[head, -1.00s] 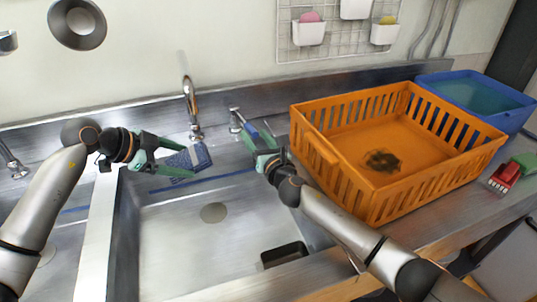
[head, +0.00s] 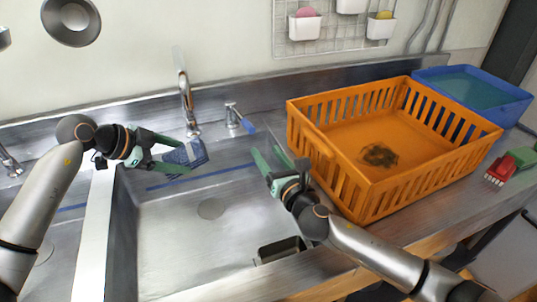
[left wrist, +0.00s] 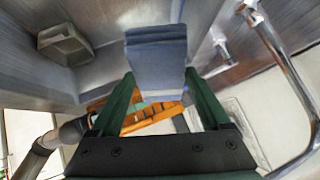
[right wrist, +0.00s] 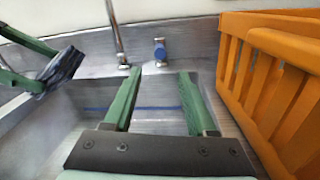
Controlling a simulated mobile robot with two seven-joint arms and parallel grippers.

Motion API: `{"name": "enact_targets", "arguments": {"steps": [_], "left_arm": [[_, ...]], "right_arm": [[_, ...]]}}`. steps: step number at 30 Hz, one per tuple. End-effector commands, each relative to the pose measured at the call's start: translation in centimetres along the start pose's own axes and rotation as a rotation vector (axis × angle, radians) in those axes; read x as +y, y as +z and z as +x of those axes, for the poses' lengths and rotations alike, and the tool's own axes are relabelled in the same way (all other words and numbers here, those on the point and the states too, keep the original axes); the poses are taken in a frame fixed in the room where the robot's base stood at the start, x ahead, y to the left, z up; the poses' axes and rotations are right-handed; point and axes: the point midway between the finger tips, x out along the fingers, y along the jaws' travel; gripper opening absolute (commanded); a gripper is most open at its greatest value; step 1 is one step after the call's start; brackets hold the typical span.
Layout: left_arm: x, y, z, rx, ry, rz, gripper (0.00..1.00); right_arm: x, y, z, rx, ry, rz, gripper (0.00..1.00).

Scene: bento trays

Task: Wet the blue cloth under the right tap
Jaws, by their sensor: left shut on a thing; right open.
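The blue cloth (head: 186,154) is held over the right sink basin by my left gripper (head: 178,157), which is shut on it. The cloth is just below the right tap (head: 185,97); I cannot make out a water stream. The cloth also fills the gap between the fingers in the left wrist view (left wrist: 156,62). The tap's lever (head: 232,115), with a blue part, stands right of the spout. My right gripper (head: 274,162) is open and empty, apart from the lever, near the basin's right edge.
An orange crate (head: 345,180) stands on the counter close to the right gripper, with a blue tub (head: 485,95) behind it. A red and green brush (head: 503,172) lies further right. A small metal caddy (head: 281,249) sits at the basin's front. The basin (head: 185,235) is otherwise clear.

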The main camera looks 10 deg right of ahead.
Motion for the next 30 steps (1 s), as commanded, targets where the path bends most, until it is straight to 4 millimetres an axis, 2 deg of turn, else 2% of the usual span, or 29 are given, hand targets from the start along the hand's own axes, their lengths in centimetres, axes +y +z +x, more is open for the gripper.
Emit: {"name": "enact_targets", "arguments": {"steps": [2, 8, 11, 17, 24, 30], "left_arm": [[0.0, 0.0, 0.0, 0.000, 0.000, 0.000, 0.26], [0.0, 0.0, 0.0, 0.000, 0.000, 0.000, 0.26], [0.0, 0.0, 0.0, 0.000, 0.000, 0.000, 0.26], [0.0, 0.0, 0.0, 0.000, 0.000, 0.000, 0.26], [0.0, 0.0, 0.0, 0.000, 0.000, 0.000, 0.26], [0.0, 0.0, 0.0, 0.000, 0.000, 0.000, 0.26]], "right_arm": [[0.0, 0.0, 0.0, 0.000, 0.000, 0.000, 0.57], [0.5, -0.1, 0.2, -0.003, -0.007, 0.063, 0.36], [1.4, -0.1, 0.4, -0.011, -0.024, 0.189, 0.24], [4.1, -0.2, 0.9, -0.046, -0.079, 0.610, 0.02], [7.3, -0.2, 1.1, -0.113, -0.145, 1.138, 0.00], [9.0, 0.0, 1.1, -0.166, -0.178, 1.440, 0.00]]}}
